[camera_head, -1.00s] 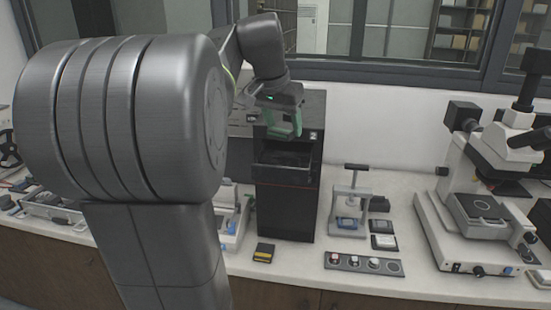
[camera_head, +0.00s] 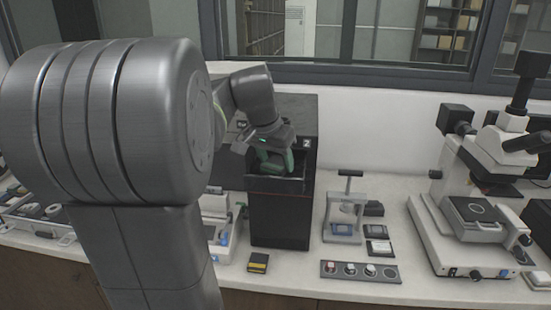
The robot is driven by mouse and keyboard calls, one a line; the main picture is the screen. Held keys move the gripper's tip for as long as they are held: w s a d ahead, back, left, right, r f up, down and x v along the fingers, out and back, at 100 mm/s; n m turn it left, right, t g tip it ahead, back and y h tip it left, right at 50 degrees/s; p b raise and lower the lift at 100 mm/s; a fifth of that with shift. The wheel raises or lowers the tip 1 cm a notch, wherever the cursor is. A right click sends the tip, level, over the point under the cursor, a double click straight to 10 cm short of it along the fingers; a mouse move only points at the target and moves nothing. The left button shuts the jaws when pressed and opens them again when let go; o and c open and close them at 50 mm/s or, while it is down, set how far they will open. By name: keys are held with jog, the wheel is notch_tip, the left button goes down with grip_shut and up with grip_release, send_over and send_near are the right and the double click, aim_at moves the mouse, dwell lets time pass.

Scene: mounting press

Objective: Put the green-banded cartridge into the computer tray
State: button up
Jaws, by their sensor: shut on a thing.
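The computer is the tall black tower (camera_head: 280,222) on the bench. Its tray (camera_head: 262,184) is the open black bay in the upper front, with a thin red line below its front edge. My gripper (camera_head: 277,172), with green parts, points down into the tray and is shut. The green-banded cartridge is in its jaws, but the fingers, the tray's front and the small scale hide it, so I cannot make out its band or whether it touches the tray floor.
A yellow-banded black cartridge (camera_head: 257,262) lies on the bench in front of the tower. A microscope (camera_head: 478,205) is at far right. My arm covers much of the left.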

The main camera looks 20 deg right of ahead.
jog(key=shift+f+b, duration=0.45)
jog(key=shift+f, duration=0.2)
jog(key=o, duration=1)
jog(key=shift+r, duration=0.1)
jog(key=shift+r, duration=0.2)
jog(key=v, duration=1.2)
jog(key=shift+d+r, duration=0.1)
jog(key=shift+r, duration=0.3)
